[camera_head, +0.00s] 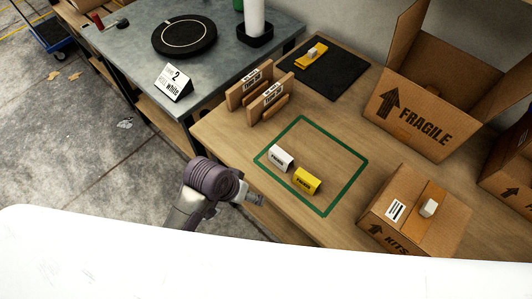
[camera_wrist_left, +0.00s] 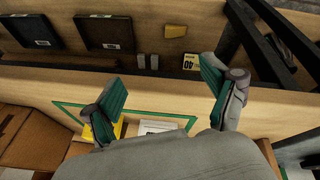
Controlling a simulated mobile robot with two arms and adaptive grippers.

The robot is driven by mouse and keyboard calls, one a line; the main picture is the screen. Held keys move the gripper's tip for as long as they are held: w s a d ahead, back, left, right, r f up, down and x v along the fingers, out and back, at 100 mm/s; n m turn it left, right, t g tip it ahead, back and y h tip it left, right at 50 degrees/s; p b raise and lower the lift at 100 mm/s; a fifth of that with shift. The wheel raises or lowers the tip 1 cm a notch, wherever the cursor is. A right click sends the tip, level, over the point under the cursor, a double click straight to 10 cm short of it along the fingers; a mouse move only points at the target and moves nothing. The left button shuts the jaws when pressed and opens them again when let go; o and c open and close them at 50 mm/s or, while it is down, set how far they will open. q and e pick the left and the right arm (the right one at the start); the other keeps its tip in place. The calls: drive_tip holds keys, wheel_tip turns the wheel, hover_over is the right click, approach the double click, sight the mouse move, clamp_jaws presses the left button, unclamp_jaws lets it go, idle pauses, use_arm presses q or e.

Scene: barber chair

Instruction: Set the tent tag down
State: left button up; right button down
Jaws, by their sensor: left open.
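A white tent tag (camera_head: 281,157) and a yellow tent tag (camera_head: 307,180) stand side by side inside a green outlined square (camera_head: 350,183) on the wooden table. My left gripper (camera_head: 256,199) is beside the table's near edge, left of the tags, and holds nothing. In the left wrist view its two fingers (camera_wrist_left: 160,95) are spread wide apart. The white tag (camera_wrist_left: 160,127) shows low between them, partly cut off by the gripper body. The yellow tag (camera_wrist_left: 119,131) is partly hidden behind one finger. My right gripper is not seen.
A carton (camera_head: 414,211) stands right of the square and an open FRAGILE carton (camera_head: 410,122) behind it. Wooden holders (camera_head: 250,86) and a black mat (camera_head: 325,75) lie toward the back. A grey table (camera_head: 225,68) with a "2" sign (camera_head: 173,82) adjoins at left.

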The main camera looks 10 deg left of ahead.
sight(278, 158)
use_arm(q)
drive_tip(key=w+d+r+m, duration=0.1)
drive_tip(key=w+d+r, duration=0.1)
drive_tip(key=w+d+r+m+g, duration=0.1)
drive_tip(key=w+d+r, duration=0.1)
drive_tip(key=d+r, duration=0.1)
drive_tip(key=w+d+r, duration=0.2)
drive_tip(key=d+r, duration=0.1)
drive_tip(key=shift+w+d+r+m, duration=0.1)
drive_tip(key=shift+w+d+m, duration=0.15)
drive_tip(key=shift+m, duration=0.15)
drive_tip(key=w+r+m+g+y, duration=0.1)
drive_tip(key=w+r+y, duration=0.2)
drive_tip(key=w+r, duration=0.25)
drive_tip(key=f, duration=1.2)
drive_tip(key=shift+s+a+f, duration=0.2)
drive_tip(key=shift+s+a, duration=0.15)
drive_tip(key=shift+s, duration=0.05)
drive_tip(key=c, duration=0.7)
drive_tip(key=shift+r, duration=0.1)
